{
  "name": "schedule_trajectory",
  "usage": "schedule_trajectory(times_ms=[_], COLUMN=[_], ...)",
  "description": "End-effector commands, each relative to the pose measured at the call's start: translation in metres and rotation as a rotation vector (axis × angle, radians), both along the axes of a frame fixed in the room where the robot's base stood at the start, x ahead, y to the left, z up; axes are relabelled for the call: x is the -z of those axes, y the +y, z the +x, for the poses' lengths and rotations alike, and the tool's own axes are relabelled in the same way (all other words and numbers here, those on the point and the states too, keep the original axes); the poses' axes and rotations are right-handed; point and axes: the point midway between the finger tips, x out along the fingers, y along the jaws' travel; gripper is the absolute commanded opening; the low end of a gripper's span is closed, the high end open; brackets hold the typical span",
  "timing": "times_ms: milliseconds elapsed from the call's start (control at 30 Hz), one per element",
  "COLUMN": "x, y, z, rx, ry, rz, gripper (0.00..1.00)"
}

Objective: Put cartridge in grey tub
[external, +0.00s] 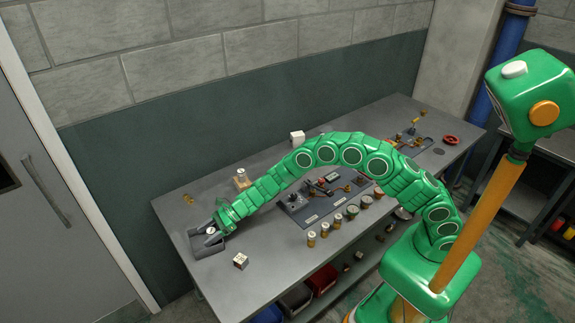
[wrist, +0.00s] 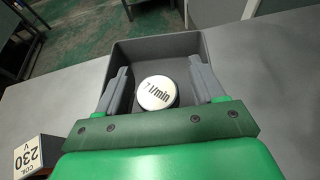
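The grey tub (external: 208,249) sits at the left end of the workbench, and its inside shows in the wrist view (wrist: 190,44). The cartridge, with a round white top marked "7 l/min" (wrist: 156,92), is inside the tub's outline, near its close side; its lower part is hidden. My gripper (external: 212,231) is down at the tub. In the wrist view its two grey fingers (wrist: 160,75) stand on either side of the cartridge, with a visible gap on each side. The fingers look open and clear of the cartridge.
A white box marked "coil 230 V" (wrist: 36,154) stands beside the tub. A row of several small brass-and-white cylinders (external: 324,230) lines the bench front, by a dark panel (external: 300,205). A wooden block with a cylinder (external: 241,180) stands behind. Bench around the tub is mostly clear.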

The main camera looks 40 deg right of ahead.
Motion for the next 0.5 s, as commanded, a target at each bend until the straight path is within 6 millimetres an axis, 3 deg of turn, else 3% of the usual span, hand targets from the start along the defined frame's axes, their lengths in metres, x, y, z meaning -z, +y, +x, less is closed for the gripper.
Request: schedule_trajectory(times_ms=[300,500], x=[-0.003,-0.009], y=[0.0,-0.017], z=[0.0,-0.001], rx=[0.0,0.002], ry=[0.0,0.002], rz=[-0.001,-0.001], gripper=[0.69,0.69])
